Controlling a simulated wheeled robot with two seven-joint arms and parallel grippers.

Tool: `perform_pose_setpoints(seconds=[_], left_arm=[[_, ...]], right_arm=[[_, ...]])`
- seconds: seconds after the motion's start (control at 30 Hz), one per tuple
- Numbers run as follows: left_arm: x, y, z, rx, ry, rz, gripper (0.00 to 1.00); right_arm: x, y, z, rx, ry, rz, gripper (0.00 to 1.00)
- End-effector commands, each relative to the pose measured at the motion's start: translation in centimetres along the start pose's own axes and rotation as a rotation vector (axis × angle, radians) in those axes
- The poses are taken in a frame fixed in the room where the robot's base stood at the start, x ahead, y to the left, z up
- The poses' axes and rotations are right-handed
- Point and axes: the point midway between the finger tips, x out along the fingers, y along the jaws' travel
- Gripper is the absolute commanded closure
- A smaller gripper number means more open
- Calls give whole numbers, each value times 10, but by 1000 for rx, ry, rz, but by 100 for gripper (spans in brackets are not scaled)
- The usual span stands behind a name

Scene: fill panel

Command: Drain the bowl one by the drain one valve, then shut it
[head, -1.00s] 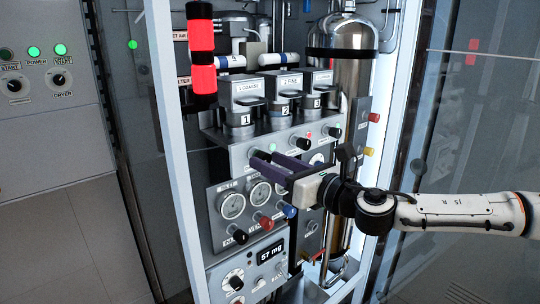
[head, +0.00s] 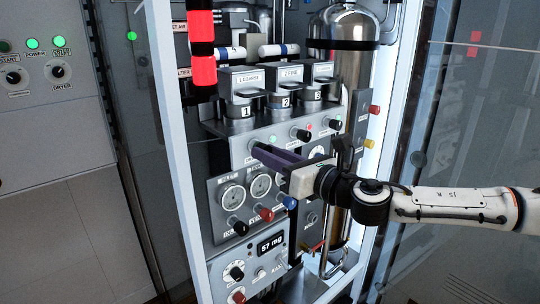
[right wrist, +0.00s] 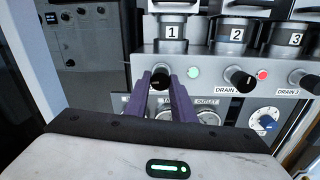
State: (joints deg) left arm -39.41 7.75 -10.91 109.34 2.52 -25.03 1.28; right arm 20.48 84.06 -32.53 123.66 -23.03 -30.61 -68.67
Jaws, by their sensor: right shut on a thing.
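Bowl one (head: 245,106), marked 1, stands at the left end of the row on the panel; it also shows at the top of the right wrist view (right wrist: 172,45). Below it is the drain one valve, a black knob (right wrist: 160,76). My right gripper (head: 258,149) reaches in from the right. In the right wrist view its two purple fingers (right wrist: 161,84) are shut on this knob. The knob's label and lower part are hidden by the fingers. A green lamp (right wrist: 193,72) is lit beside the knob. The liquid in the bowl cannot be seen. My left gripper is not in view.
The drain 2 knob (right wrist: 238,78) and a red lamp (right wrist: 262,75) are to the right. Gauges (head: 232,197) with black, red and blue knobs sit below, above a display (head: 270,244) reading 57 mg. A white frame post (head: 172,130) stands left.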

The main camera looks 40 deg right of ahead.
Motion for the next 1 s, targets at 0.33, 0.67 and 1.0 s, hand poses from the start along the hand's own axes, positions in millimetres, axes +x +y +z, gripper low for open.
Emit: perform_pose_setpoints(seconds=[0.33, 0.67, 1.0], left_arm=[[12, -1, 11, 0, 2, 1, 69], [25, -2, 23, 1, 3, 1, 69], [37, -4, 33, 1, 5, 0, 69]], right_arm=[[0, -1, -3, 220, -11, -1, 100], [0, 0, -3, 534, -26, 1, 100], [0, 1, -2, 857, -40, 3, 100]])
